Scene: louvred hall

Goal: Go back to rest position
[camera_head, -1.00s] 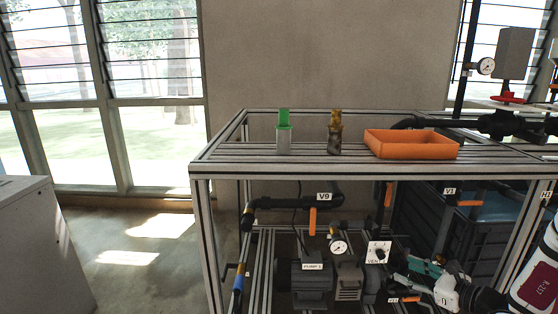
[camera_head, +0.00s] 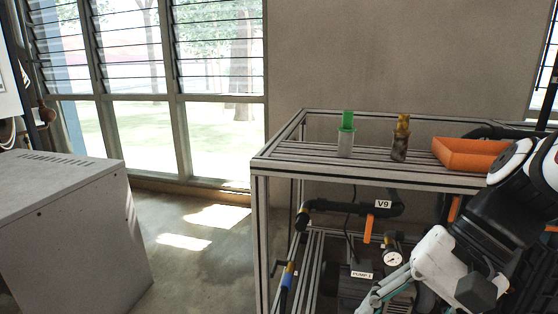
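My arm is in the lower right of the head view, in front of the pump rig. My gripper (camera_head: 374,296) hangs low at the end of the arm, in front of the pump area. Its teal-edged fingers point down and left, and their tips are near the bottom edge of the picture. I cannot make out whether the fingers are apart, and I see nothing clearly held in them.
An aluminium-frame bench (camera_head: 262,167) carries a green-topped bottle (camera_head: 346,135), a brown-and-yellow bottle (camera_head: 401,138) and an orange tray (camera_head: 462,153). Valve V9 piping (camera_head: 340,207) runs below. A grey cabinet (camera_head: 70,225) stands left. Open floor (camera_head: 195,235) lies between cabinet and bench.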

